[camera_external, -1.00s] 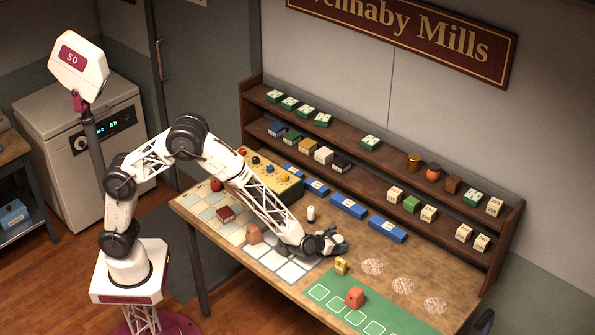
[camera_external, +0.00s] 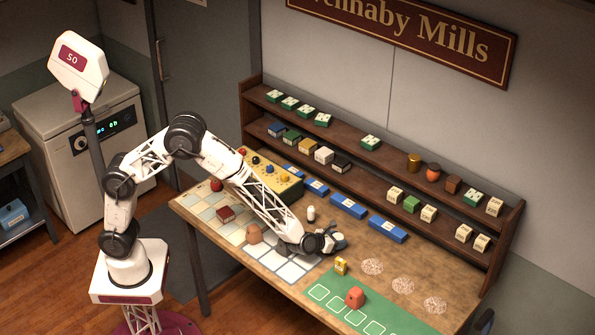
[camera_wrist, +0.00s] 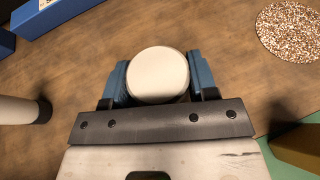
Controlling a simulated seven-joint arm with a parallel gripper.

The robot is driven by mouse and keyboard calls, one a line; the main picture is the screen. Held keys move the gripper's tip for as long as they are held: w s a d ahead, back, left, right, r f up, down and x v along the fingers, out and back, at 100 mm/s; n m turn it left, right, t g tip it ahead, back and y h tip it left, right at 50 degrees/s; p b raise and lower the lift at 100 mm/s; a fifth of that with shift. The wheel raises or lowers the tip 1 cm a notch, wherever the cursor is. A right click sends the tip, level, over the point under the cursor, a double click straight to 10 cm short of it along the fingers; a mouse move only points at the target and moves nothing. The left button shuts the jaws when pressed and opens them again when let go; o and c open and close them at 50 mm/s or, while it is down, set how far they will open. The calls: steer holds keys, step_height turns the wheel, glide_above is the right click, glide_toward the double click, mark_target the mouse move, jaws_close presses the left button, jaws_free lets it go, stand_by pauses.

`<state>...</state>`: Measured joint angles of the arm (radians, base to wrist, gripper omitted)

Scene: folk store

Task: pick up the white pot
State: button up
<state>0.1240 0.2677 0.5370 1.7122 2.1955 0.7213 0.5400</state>
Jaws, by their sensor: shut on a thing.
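The white pot (camera_wrist: 158,75) shows from above in the wrist view as a round cream-white top. It sits between the two blue fingers of my gripper (camera_wrist: 158,82), which touch it on both sides. In the external view my gripper (camera_external: 335,242) is low over the wooden table, and the pot is mostly hidden by the fingers and too small to make out. I cannot tell whether the pot is resting on the table or just above it.
A small white cylinder with a dark base (camera_external: 311,213) stands nearby; it also shows in the wrist view (camera_wrist: 18,110). Blue boxes (camera_external: 387,229) lie behind. A yellow block (camera_external: 341,266), a speckled disc (camera_external: 372,266) and a green mat (camera_external: 320,292) are to the right and front.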

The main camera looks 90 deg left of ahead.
mark_target(338, 236)
step_height(338, 236, up, 17)
stand_by(0.5)
stand_by(0.6)
